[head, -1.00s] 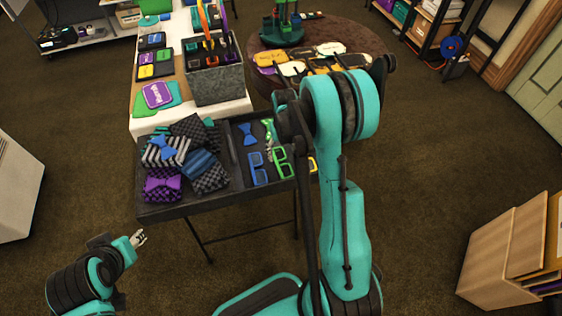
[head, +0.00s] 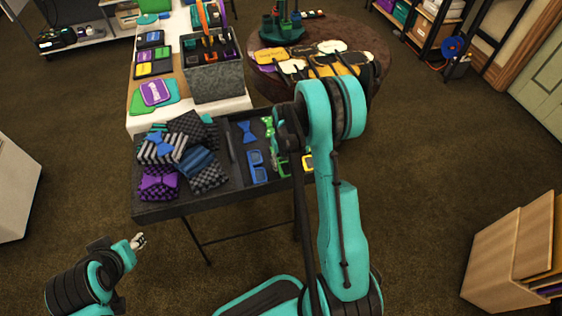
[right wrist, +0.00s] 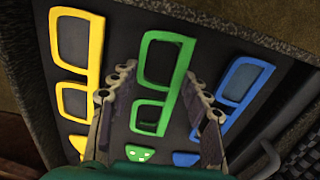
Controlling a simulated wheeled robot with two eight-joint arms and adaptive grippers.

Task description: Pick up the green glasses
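The green glasses (right wrist: 161,82) lie on a dark tray (head: 190,209), between yellow glasses (right wrist: 76,50) and blue glasses (right wrist: 240,90). In the head view the green glasses (head: 279,168) are partly hidden by my right arm. My right gripper (right wrist: 160,72) is open in the right wrist view. Its two fingers appear on either side of the green glasses, with nothing held; whether they touch the glasses I cannot tell. My left gripper (head: 138,241) is off the tray at the lower left, too small to tell its opening.
Blue glasses (head: 257,167) and yellow glasses (head: 307,162) flank the green ones closely. A blue bow tie (head: 246,132) and a green bow tie (head: 268,126) lie behind them. A round table (head: 366,52) stands behind.

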